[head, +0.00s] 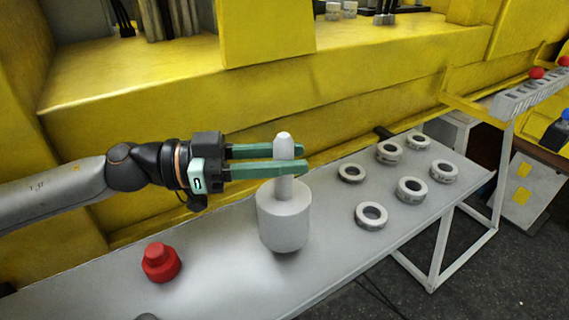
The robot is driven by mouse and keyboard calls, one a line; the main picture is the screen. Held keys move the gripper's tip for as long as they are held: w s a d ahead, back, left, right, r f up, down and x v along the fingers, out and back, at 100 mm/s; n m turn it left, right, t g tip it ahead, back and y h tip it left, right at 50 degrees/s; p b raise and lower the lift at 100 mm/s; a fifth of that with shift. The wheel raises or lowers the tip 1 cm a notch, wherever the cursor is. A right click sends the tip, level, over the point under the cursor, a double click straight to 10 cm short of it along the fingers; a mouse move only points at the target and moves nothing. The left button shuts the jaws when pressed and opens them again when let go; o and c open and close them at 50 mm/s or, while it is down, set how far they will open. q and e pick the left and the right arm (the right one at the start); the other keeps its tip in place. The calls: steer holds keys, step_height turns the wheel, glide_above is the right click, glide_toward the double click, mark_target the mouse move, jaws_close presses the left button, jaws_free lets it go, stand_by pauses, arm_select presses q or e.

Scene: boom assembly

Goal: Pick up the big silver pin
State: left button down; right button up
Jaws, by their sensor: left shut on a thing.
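The big silver pin (284,217) stands upright on the grey table, with a wide round body and a narrower stem with a rounded tip. My left gripper (302,159) comes in from the left at stem height. Its two green fingers lie on either side of the stem and are shut on it, below the tip. The pin's base appears to be on or very close to the table surface; I cannot tell which. My right gripper is not in view.
The grey table (330,262) carries several silver rings (371,215) on its right part and a red knob-like part (160,262) at front left. A yellow structure (350,75) rises behind the table. A grey rack (530,95) stands at far right.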

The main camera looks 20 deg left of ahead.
arm_select(q)
steer(key=s+a+r+b, duration=0.7)
steer(key=s+a+r, duration=0.2)
steer(key=s+r, duration=0.1)
steer(key=shift+s, duration=0.45)
steer(key=shift+d, duration=0.1)
stand_by(0.4)
